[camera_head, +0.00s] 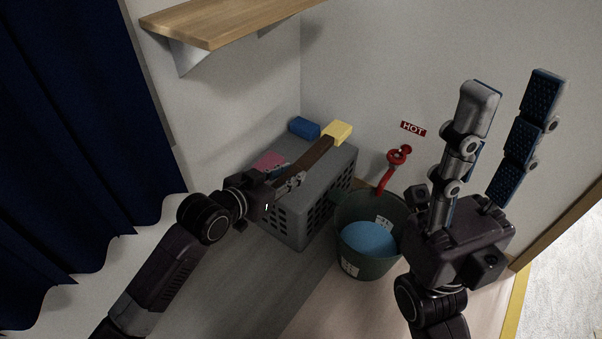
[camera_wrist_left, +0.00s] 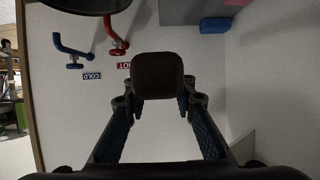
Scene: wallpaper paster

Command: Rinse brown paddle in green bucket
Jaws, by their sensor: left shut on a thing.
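My left gripper (camera_head: 292,184) is shut on a brown paddle (camera_head: 314,156), above the grey crate in the head view. In the left wrist view the paddle (camera_wrist_left: 158,78) shows as a dark rounded end between the fingers of my left gripper (camera_wrist_left: 158,105). The green bucket (camera_head: 352,262) stands on the floor right of the crate, with blue water (camera_head: 368,239) inside; the paddle is outside it. My right gripper (camera_head: 513,88) is open and empty, raised at the right.
A red tap (camera_head: 385,180) is above the bucket; a blue tap (camera_wrist_left: 72,52) shows in the wrist view. A wooden shelf (camera_head: 225,20) juts out above.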

